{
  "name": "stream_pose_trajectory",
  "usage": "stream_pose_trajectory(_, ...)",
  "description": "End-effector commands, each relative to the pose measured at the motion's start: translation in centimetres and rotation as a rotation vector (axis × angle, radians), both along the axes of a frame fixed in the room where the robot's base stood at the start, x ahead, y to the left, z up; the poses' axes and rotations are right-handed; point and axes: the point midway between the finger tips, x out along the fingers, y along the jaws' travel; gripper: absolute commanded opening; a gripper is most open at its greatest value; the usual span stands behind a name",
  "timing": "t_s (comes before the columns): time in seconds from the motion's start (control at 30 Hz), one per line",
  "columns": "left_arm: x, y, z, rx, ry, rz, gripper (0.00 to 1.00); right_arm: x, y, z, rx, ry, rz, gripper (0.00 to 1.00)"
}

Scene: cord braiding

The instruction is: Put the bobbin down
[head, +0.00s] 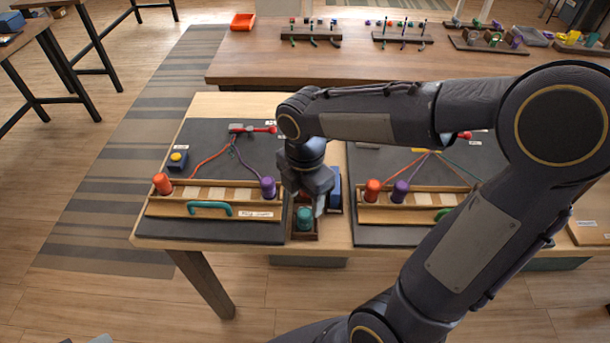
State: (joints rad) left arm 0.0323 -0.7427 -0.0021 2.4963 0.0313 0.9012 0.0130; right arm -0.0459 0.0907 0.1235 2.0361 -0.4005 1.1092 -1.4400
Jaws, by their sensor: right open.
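A teal bobbin (304,221) stands in a small wooden box (305,237) between the two dark work mats. My right gripper (308,203) is just above it, pointing down, with its jaws open. One finger shows at the bobbin's right side; whether it touches cannot be told. The left board (215,208) holds a red bobbin (162,184) at its left end and a purple bobbin (268,188) at its right end. The right board (400,214) holds a red bobbin (373,190) and a purple bobbin (400,193); my arm covers its right part. My left gripper is out of view.
A blue item (335,187) sits right of my gripper. Red and purple cords run to a red clamp (252,128) on the left mat (200,140). A yellow-topped blue box (178,159) stands there. A farther table (300,66) carries racks and an orange tray (243,21).

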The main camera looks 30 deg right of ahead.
Motion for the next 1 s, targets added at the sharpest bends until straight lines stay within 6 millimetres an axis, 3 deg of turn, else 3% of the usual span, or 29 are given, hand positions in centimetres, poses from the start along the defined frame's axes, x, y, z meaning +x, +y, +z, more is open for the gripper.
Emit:
stream_pose_trajectory(0.03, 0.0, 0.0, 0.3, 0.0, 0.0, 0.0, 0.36, 0.1, 0.0, 1.4, 0.001, -0.005, -0.001, 0.53)
stream_pose_trajectory(0.2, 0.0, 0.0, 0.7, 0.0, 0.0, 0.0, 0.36, 0.1, 0.0, 4.3, 0.001, -0.003, 0.0, 0.53)
stream_pose_trajectory(0.37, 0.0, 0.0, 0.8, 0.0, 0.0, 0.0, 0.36, -0.1, 0.0, 5.8, 0.002, -0.001, -0.006, 0.53)
stream_pose_trajectory(0.47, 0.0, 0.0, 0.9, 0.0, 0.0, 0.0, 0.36, -1.0, -0.3, 6.2, 0.026, -0.022, -0.115, 0.53)
stream_pose_trajectory(0.57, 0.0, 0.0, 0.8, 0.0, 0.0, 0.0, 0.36, -3.3, -0.7, 6.5, 0.1, -0.068, -0.399, 0.53)
stream_pose_trajectory(0.8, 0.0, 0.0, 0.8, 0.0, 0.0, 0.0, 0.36, -9.5, -0.2, 5.6, 0.443, -0.101, -1.346, 0.53)
stream_pose_trajectory(0.9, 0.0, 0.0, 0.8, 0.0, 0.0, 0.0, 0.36, -10.9, 0.4, 5.1, 0.577, -0.064, -1.634, 0.53)
stream_pose_trajectory(1.0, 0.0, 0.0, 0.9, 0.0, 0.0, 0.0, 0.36, -11.6, 0.8, 4.7, 0.667, -0.026, -1.81, 0.53)
